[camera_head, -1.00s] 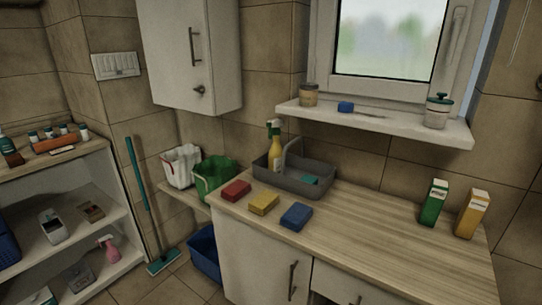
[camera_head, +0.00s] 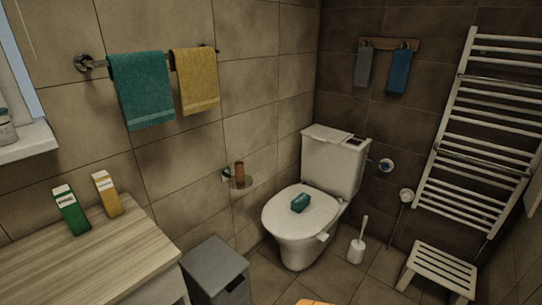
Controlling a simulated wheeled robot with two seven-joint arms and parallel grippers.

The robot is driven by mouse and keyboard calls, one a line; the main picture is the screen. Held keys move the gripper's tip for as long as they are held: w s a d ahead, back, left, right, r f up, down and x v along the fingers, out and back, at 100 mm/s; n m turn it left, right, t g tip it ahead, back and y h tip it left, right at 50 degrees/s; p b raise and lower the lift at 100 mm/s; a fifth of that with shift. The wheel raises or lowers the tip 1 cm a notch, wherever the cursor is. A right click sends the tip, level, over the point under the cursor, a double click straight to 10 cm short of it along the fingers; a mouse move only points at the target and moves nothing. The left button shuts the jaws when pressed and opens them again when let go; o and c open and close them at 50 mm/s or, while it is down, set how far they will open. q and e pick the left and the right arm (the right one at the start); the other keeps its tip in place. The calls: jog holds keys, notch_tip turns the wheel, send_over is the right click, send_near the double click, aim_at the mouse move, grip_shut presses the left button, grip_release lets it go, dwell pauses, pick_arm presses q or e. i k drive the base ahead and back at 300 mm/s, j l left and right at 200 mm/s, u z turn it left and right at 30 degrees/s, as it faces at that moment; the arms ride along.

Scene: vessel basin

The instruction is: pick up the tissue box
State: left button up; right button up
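A small teal box-like thing (camera_head: 300,203) lies on the closed lid of the white toilet (camera_head: 308,228). It may be the tissue box, but it is too small to tell. Two upright cartons, one green (camera_head: 72,210) and one yellow (camera_head: 107,194), stand on the wooden counter (camera_head: 95,262) at the left.
A grey lidded bin (camera_head: 215,272) stands between counter and toilet. A toilet brush (camera_head: 357,245) and a white stool (camera_head: 440,270) stand to the right. A towel radiator (camera_head: 485,125) is on the right wall. Teal (camera_head: 142,90) and yellow (camera_head: 196,80) towels hang at left.

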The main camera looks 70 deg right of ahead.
aim_at(301, 202)
jog(key=z, duration=2.45)
